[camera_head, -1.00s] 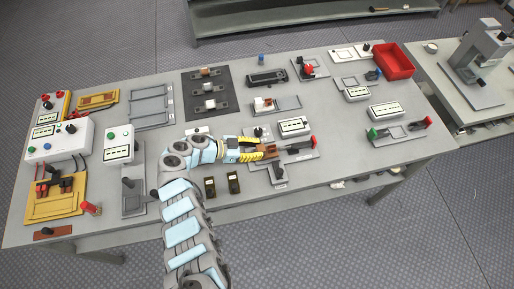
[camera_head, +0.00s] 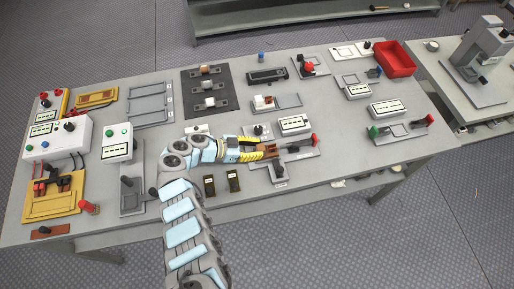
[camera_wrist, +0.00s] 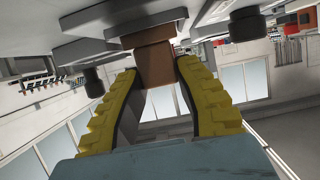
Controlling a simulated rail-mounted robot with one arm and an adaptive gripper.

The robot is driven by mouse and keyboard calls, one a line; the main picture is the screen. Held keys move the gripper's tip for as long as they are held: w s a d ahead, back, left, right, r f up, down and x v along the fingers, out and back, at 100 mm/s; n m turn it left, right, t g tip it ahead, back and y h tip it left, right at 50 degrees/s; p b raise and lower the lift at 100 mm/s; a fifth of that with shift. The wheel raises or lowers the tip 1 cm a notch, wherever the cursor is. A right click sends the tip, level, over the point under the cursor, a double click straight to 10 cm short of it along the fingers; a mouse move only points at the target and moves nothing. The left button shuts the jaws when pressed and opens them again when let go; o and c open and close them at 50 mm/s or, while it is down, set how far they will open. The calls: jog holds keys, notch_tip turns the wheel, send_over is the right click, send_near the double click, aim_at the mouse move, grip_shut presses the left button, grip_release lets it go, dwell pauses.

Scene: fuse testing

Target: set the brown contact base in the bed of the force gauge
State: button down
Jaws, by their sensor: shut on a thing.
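The brown contact base (camera_wrist: 157,68) is between the yellow fingers of my gripper (camera_wrist: 157,76) in the wrist view, and the fingers are shut on it. In the head view my gripper (camera_head: 262,151) reaches right from the table's middle, with the brown base (camera_head: 270,151) at its tips. The base is at the left part of a grey fixture with a red knob (camera_head: 315,138) and a display box (camera_head: 294,124), which looks like the force gauge (camera_head: 303,153). In the wrist view grey parts stand close around the base's far end. I cannot tell whether it rests in the bed.
A black-knobbed lever (camera_head: 279,171) stands just in front of my gripper. Two small black blocks (camera_head: 209,185) (camera_head: 233,181) lie nearer the front edge. A red bin (camera_head: 396,60) is at the back right. The table's front right is mostly clear.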

jog(key=shift+f, duration=0.25)
jog(key=c, duration=0.8)
grip_release()
jog(key=shift+a, duration=0.15)
jog(key=v, duration=1.1)
jog(key=shift+s+a+r, duration=0.1)
jog(key=shift+a+r, duration=0.1)
jog(key=shift+a, duration=0.1)
